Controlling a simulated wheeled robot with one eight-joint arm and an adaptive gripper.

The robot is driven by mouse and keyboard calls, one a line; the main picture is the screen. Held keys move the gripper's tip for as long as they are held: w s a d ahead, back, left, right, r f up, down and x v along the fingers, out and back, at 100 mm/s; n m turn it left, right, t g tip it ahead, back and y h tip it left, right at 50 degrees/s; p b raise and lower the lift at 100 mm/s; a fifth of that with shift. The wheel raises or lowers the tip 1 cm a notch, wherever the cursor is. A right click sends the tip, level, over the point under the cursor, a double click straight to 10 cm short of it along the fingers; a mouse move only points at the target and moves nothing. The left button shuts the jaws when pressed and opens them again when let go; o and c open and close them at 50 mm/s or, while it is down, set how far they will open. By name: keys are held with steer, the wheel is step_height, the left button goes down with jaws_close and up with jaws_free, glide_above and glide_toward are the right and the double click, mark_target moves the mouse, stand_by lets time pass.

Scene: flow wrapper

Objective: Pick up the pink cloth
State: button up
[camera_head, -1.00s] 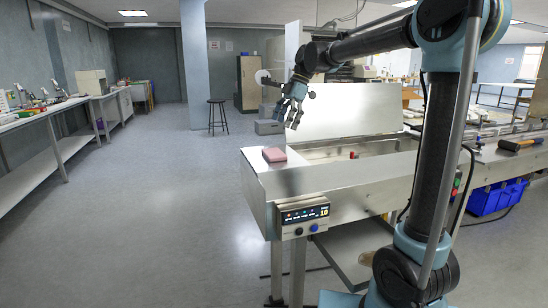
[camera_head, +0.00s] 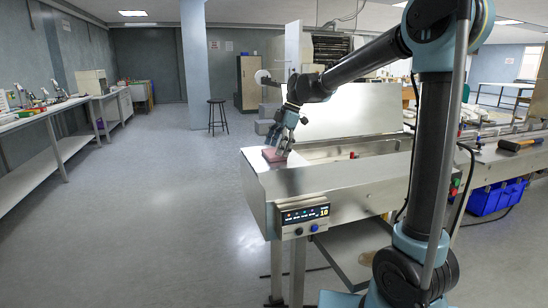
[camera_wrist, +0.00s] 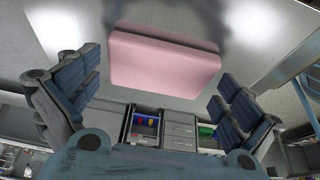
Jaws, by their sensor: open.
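The pink cloth (camera_head: 272,154) is a small, folded-looking block. It lies on the left end of the steel machine's flat top, near the edge. In the wrist view the pink cloth (camera_wrist: 163,60) sits ahead of and between the spread fingers, with space on both sides. My gripper (camera_head: 281,143) is just above and beside the cloth in the head view, partly covering it. In the wrist view my gripper (camera_wrist: 160,95) is open and empty. Whether a fingertip touches the cloth cannot be told.
The steel flow wrapper (camera_head: 360,180) carries a control box (camera_head: 303,216) on its front. Its raised lid panel (camera_head: 350,110) stands behind the cloth, to the right. A hammer-like tool (camera_head: 520,144) lies far right. The floor on the left is clear up to the workbench (camera_head: 45,117).

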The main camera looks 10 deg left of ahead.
steer(key=c, duration=0.5)
step_height(320, 180, up, 10)
steer(key=shift+c, duration=0.3)
stand_by(0.4)
